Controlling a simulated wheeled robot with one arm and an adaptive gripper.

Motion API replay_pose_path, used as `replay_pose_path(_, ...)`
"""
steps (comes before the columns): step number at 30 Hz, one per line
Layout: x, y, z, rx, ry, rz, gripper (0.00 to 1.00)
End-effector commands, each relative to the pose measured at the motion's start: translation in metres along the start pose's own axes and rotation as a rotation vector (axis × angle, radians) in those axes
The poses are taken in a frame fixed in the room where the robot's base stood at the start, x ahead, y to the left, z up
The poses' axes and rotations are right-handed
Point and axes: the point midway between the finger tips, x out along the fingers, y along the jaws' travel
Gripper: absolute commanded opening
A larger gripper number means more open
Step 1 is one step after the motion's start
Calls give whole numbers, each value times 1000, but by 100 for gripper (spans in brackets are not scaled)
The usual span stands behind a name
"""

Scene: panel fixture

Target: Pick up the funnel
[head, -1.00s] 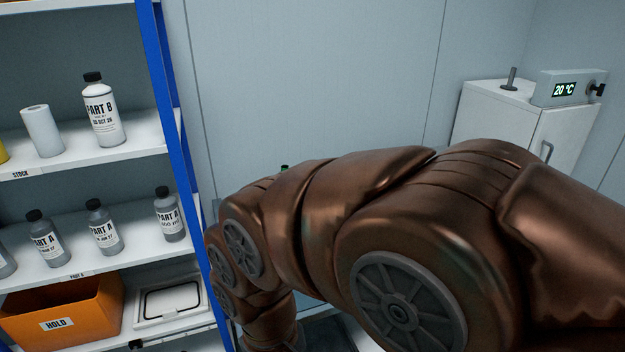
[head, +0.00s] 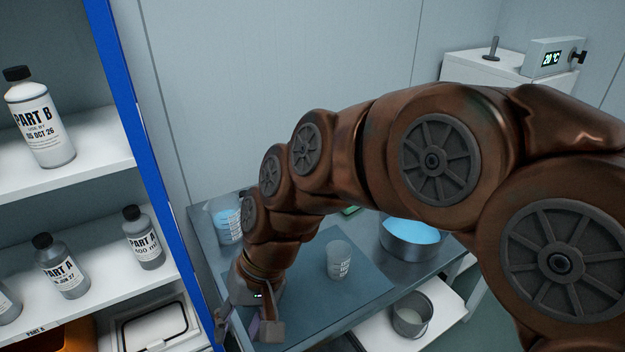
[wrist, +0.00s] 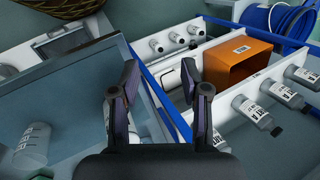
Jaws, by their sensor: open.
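I cannot make out a funnel in either view. My gripper (head: 246,328) is at the left end of the work table in the head view, near the blue shelf post, pointing down. In the wrist view my gripper (wrist: 160,82) has its two dark fingers apart with nothing between them. The gap faces the shelf unit. My arm hides part of the table in the head view.
A clear printed cup (head: 339,260) stands on the table (head: 335,305). A jug with blue contents (head: 225,218) and a blue-filled pan (head: 410,238) stand behind. A bucket (head: 410,315) sits lower. Shelves hold bottles (head: 62,268); an orange bin (wrist: 236,60) shows ahead.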

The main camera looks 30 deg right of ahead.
Motion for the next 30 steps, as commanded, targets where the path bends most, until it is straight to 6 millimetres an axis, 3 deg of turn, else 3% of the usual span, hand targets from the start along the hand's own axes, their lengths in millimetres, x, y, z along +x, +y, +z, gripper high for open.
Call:
replay_pose_path(3,2,-40,-53,177,54,-229,46)
replay_pose_path(7,-16,-65,-120,404,118,-470,46)
replay_pose_path(10,-36,-65,-176,603,160,-648,46)
replay_pose_path(13,-58,-46,-233,823,200,-818,46)
replay_pose_path(17,-85,9,-305,1134,248,-1028,46)
replay_pose_path(20,-96,71,-351,1391,273,-1176,46)
replay_pose_path(21,-98,100,-366,1498,280,-1232,46)
replay_pose_path(24,-98,175,-394,1749,297,-1358,46)
replay_pose_path(27,-90,241,-407,1965,298,-1454,46)
replay_pose_path(30,-80,289,-410,2123,292,-1520,46)
